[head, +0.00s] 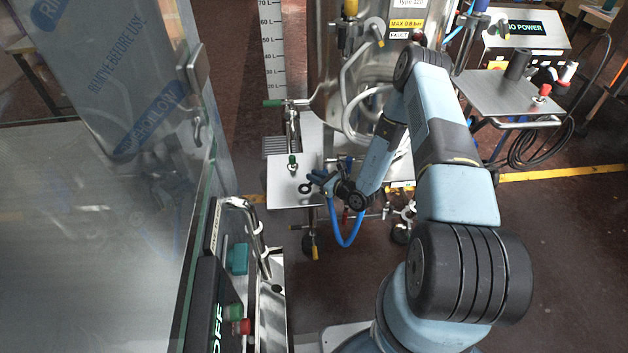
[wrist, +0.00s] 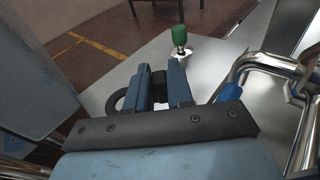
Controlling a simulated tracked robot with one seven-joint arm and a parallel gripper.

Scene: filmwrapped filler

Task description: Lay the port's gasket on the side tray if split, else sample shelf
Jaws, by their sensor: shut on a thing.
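My gripper (head: 318,180) is low over a pale metal plate (head: 283,196) beside the steel vessel. The gasket, a black ring (head: 304,188), shows at its fingertips. In the wrist view, my gripper's blue fingers (wrist: 160,90) are shut on a dark block (wrist: 158,80), which seems to belong to the gasket; the ring (wrist: 117,101) shows left of the fingers, partly hidden. I cannot tell whether the ring touches the plate, or whether it is split. A second metal shelf (head: 490,92) stands at the right. No label shows which surface is the side tray.
A green-topped fitting (head: 292,161) stands on the near plate, close to the gripper. A red-topped fitting (head: 544,91) stands on the right shelf. The steel vessel (head: 340,75) and its pipes are behind my arm. A glass panel (head: 197,200) and bent handle (head: 252,225) are at the left.

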